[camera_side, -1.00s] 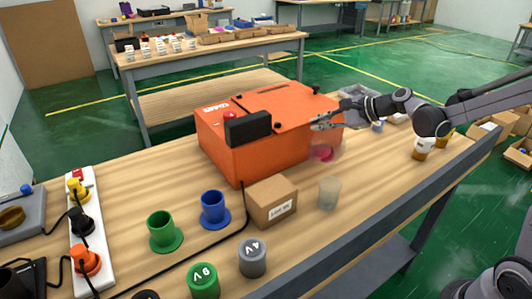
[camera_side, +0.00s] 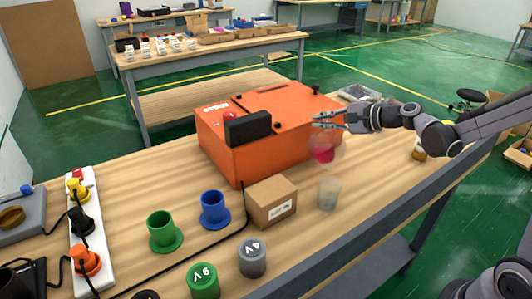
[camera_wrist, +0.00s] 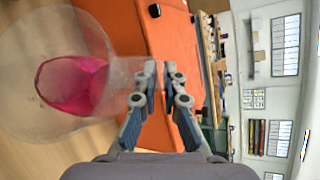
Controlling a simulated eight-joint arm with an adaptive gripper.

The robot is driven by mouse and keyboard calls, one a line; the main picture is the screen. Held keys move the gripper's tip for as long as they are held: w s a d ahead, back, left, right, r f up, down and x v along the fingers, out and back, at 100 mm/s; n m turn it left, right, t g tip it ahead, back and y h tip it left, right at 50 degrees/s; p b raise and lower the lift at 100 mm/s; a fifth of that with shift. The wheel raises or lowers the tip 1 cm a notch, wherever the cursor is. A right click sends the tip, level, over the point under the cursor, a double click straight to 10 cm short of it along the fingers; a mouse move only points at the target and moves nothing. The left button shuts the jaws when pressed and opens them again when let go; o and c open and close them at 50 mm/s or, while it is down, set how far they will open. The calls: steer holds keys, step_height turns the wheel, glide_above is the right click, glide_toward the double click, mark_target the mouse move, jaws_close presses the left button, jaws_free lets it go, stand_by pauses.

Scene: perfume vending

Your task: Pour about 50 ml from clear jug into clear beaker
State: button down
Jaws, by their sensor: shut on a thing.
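The clear jug (camera_side: 322,153) holds pink liquid and hangs above the table beside the orange machine. My gripper (camera_side: 317,120) is shut on the jug's upper part at the handle. In the wrist view, the jug (camera_wrist: 75,85) is left of my gripper (camera_wrist: 158,76), with pink liquid (camera_wrist: 72,85) inside. The clear beaker (camera_side: 328,194) stands upright on the table, below and nearer the camera than the jug. It looks empty, and I cannot make it out in the wrist view. I see no stream between them.
The orange machine (camera_side: 252,135) stands just behind and left of the jug. A cardboard box (camera_side: 271,203) sits close left of the beaker. Blue (camera_side: 214,210) and green (camera_side: 164,232) cups stand further left. An amber jar (camera_side: 420,154) is to the right, partly hidden by my arm.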

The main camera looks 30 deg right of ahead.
steer(key=shift+s+a+r+n+t, duration=0.25)
steer(key=shift+s+r+t, duration=0.1)
steer(key=shift+r, duration=0.15)
steer(key=shift+s+a+r+n+t, duration=0.15)
steer(key=shift+s+r+n+t, duration=0.1)
steer(key=shift+s+r+t, duration=0.15)
stand_by(2.2)
steer(key=shift+s+a+r+t, duration=0.25)
steer(key=shift+s+r, duration=0.05)
steer(key=shift+s, duration=0.1)
stand_by(0.8)
steer(key=w+f+g, duration=0.1)
steer(key=w+d+f+m+g, duration=0.1)
steer(key=w+f, duration=0.1)
steer(key=shift+w+d+f+m+g, duration=0.1)
steer(key=shift+d+f+m+g, duration=0.25)
steer(key=shift+d+m+g, duration=0.05)
steer(key=shift+w+d+f+m+g, duration=0.15)
steer(key=shift+w+m+g, duration=0.15)
steer(key=shift+g, duration=0.3)
stand_by(0.8)
